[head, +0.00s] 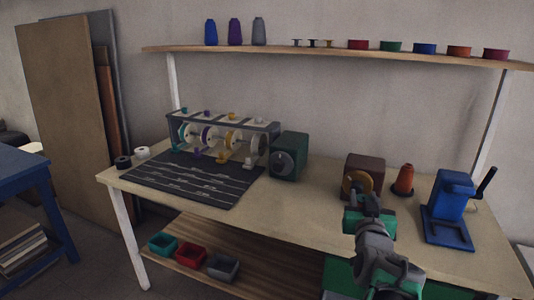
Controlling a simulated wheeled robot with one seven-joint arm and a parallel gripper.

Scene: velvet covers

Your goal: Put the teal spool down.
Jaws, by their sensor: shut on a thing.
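My gripper (369,204) reaches over the front right of the workbench (300,213), in front of the brown box with a mustard disc. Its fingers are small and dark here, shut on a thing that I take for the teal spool. The spool's outline cannot be told apart from the green-teal parts at the end of my arm. The gap between the gripper and the bench top cannot be judged from this view.
A dark striped mat (195,180) and a rack of spools (222,137) are at left. A green box (289,157), brown box (364,169), orange cone (403,180) and blue cranked device (450,205) stand along the bench. Bare bench lies between mat and gripper.

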